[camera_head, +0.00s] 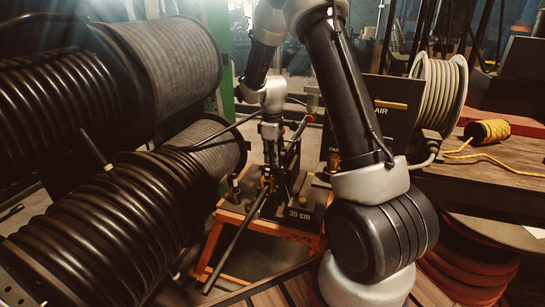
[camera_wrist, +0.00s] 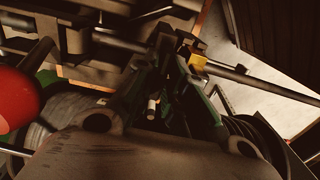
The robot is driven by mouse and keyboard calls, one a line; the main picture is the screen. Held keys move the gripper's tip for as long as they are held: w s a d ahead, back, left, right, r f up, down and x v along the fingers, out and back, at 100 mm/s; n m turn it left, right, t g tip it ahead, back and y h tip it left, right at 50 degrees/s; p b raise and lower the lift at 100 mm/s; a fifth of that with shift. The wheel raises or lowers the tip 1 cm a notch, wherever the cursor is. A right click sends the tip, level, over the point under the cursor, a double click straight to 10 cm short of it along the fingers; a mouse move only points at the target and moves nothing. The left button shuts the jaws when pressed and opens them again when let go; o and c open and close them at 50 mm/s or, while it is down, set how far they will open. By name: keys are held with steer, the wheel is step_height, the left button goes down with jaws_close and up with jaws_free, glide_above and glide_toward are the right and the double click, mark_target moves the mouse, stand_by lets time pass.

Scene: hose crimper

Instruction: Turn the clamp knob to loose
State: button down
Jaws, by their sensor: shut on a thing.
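My gripper (camera_head: 269,172) reaches down over the dark crimper bench with the "30 cm" plate (camera_head: 300,213). In the wrist view my gripper (camera_wrist: 174,50) has its fingers close together, shut on the clamp knob, which is mostly hidden between them. A dark bar (camera_head: 240,242) slants across the bench and sticks out past its front left. The bar also crosses in the wrist view (camera_wrist: 265,85), just beyond the fingertips.
A red ball (camera_wrist: 14,98) is close on the left in the wrist view. Large hose reels (camera_head: 105,235) crowd the left side. An orange stand (camera_head: 212,243) carries the bench. A wooden worktop (camera_head: 490,165) with a yellow cord spool (camera_head: 488,131) is at the right.

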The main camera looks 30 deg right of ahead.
stand_by(0.4)
steer(key=shift+w, duration=0.1)
steer(key=c, duration=1.5)
jaws_free()
steer(key=shift+r, duration=0.1)
step_height(320, 180, up, 12)
steer(key=shift+f, duration=0.1)
